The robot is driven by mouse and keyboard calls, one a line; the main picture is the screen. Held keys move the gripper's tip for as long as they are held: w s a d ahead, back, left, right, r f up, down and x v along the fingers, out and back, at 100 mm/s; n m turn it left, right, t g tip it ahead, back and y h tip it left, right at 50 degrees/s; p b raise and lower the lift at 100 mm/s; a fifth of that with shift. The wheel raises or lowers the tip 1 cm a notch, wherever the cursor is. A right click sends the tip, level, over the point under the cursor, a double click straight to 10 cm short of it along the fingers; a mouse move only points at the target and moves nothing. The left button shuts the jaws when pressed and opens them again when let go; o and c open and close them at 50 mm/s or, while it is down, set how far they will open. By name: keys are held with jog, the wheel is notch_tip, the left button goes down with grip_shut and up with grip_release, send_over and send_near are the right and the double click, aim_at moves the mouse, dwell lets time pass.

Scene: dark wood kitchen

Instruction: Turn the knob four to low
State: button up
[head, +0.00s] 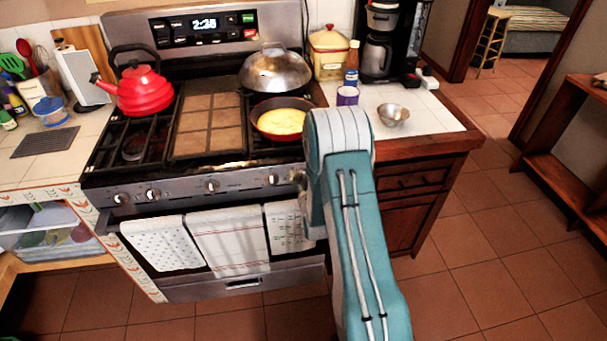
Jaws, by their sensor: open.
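The stove's front panel (240,184) carries a row of silver knobs. Counting from the left, the fourth knob (272,180) shows just left of my arm. A further knob (298,177) at the right end is partly covered by my arm. The left knobs (121,198) and (152,194) and the middle knob (211,186) are in clear view. The knobs' markings are too small to read. My teal and white arm reaches up to the stove's right front. My gripper is hidden behind the arm, so its distance from the knobs does not show.
Towels (228,240) hang on the oven handle below the knobs. A pan with yellow food (281,122), a domed lid (275,70) and a red kettle (143,88) stand on the stove. A metal bowl (393,115) sits on the right counter. Floor at right is clear.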

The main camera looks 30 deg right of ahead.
grip_shut()
jog(key=shift+a+f, duration=0.1)
